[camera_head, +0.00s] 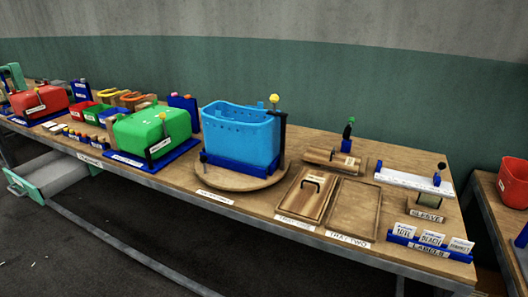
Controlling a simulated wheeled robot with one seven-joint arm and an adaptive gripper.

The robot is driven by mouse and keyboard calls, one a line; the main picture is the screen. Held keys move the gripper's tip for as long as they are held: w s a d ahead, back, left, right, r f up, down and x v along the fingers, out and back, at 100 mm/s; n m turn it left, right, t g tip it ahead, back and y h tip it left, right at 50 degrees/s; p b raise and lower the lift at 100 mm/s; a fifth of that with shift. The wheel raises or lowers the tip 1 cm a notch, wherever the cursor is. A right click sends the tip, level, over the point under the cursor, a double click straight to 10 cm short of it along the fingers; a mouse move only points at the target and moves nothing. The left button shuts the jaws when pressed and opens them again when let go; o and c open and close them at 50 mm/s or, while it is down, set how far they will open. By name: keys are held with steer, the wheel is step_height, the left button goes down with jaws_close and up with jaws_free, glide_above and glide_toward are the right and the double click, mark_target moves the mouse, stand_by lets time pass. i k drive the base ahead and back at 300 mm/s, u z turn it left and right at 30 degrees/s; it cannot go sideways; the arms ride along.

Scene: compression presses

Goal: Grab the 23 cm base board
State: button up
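No board in the head view carries a size that I can read, so I cannot tell which is the 23 cm base board. One wooden board with a dark handle (303,204) lies in the left of two shallow wooden trays near the table's front edge, behind a label that seems to read TRAY ONE. Another wooden board or block with a handle (322,158) lies farther back. The right tray (353,210), labelled TRAY TWO, looks empty. My gripper is not in view.
A blue perforated tub (240,137) stands on a round wooden turntable (215,178) left of the trays. A blue label holder (430,249) sits at the front right corner. Green (150,134) and red (40,101) boxes stand farther left. A second table holds a red bin (514,182).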

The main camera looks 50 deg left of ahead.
mark_target(341, 161)
steer(key=u, duration=1.75)
